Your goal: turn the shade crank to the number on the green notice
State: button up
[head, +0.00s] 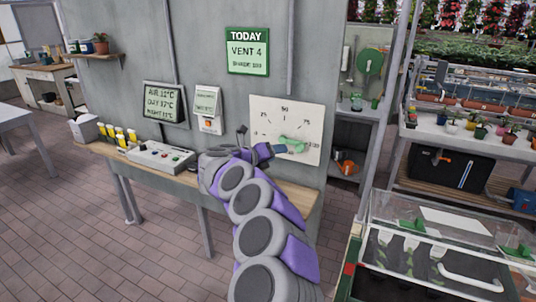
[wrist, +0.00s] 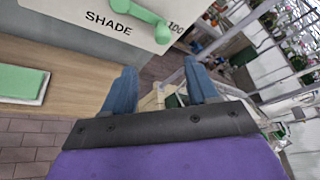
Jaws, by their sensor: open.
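The green notice (head: 247,51) hangs on the grey wall. It reads TODAY and VENT 4, with a smaller last line too blurred to read surely. Below it, a white dial panel (head: 262,108) carries marks including 25, 50 and 75. The green shade crank (head: 291,140) sits low on this panel, its arm pointing right towards the 100 mark. In the wrist view the crank (wrist: 146,16) shows at the top, above my fingers, between the words SHADE and 100. My gripper (wrist: 160,78) is open and empty, close to the crank; touching cannot be told.
A wooden bench (head: 150,160) below the panel holds a grey control box (head: 160,157) and yellow-topped bottles. A screen (head: 165,102) and a small white box (head: 207,110) hang left of the dial. A glass-covered planter (head: 430,245) stands at right. Brick floor is free at left.

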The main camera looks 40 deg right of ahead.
jog(key=shift+v, duration=1.45)
